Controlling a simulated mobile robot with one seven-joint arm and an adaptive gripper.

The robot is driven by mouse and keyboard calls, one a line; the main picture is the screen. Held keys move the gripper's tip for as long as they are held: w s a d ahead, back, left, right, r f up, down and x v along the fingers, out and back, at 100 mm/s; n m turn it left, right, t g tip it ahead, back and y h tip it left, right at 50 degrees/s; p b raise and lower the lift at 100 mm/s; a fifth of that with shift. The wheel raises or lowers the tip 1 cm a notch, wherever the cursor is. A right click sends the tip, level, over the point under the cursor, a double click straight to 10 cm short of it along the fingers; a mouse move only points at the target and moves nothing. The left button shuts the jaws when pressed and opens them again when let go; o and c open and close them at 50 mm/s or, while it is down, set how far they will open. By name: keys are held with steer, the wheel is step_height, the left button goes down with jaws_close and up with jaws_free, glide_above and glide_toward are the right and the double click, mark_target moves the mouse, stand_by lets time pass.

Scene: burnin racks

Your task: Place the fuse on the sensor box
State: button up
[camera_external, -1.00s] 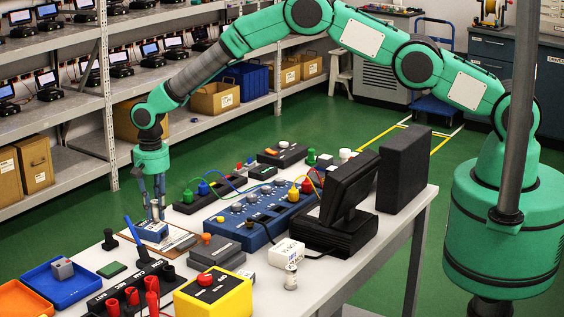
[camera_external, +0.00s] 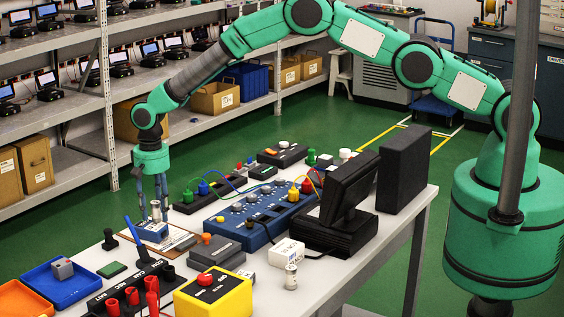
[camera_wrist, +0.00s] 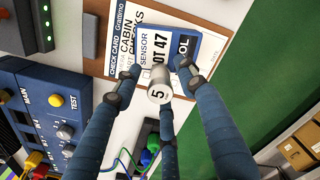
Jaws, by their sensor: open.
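The fuse (camera_external: 156,211) is a small silvery-white cylinder standing upright on the blue sensor box (camera_external: 152,233). The wrist view shows gaps between the fingertips (camera_wrist: 160,98) and the fuse. The sensor box lies on a clipboard (camera_external: 186,240) with a printed card. The fuse's exact contact with the box is hard to see.
A second similar cylinder (camera_external: 291,277) stands near the table's front edge by a white box (camera_external: 287,253). A blue test panel (camera_external: 262,222), grey box (camera_external: 216,252), blue tray (camera_external: 63,285) and yellow button box (camera_external: 214,297) surround the clipboard. A black monitor (camera_external: 347,195) stands to the right.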

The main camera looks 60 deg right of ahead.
mark_target(155, 202)
step_height(155, 202, up, 12)
stand_by(0.6)
stand_by(0.8)
